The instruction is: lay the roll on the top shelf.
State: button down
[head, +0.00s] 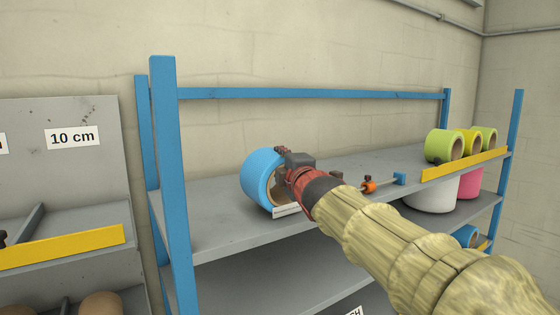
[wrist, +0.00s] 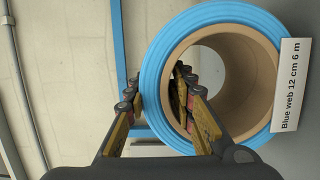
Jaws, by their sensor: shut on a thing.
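The blue roll (head: 258,178) has a tan cardboard core and stands at the left part of the blue-posted rack's top shelf (head: 215,215). Its bottom is at the shelf surface; I cannot tell whether it touches. In the wrist view the roll (wrist: 153,62) bears a white label reading "Blue web 12 cm 6 m" (wrist: 290,85). My gripper (head: 288,168) is shut on the roll's wall. In the wrist view the gripper (wrist: 158,82) has one finger inside the core and the other outside the left rim. The gripper hides part of the core.
On the top shelf, a rod with an orange piece (head: 369,187) and a blue block (head: 399,178) lies to the right. Green and yellow rolls (head: 437,146) stand behind a yellow strip (head: 465,164). A blue post (head: 172,180) rises left of the roll. A grey "10 cm" rack (head: 60,170) stands left.

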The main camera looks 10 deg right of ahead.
jog(key=shift+f+b, duration=0.45)
jog(key=c, duration=1.4)
grip_release()
jog(key=shift+f, duration=0.1)
jog(key=s, duration=1.2)
jog(key=shift+d, duration=0.2)
jog(key=shift+f, duration=0.1)
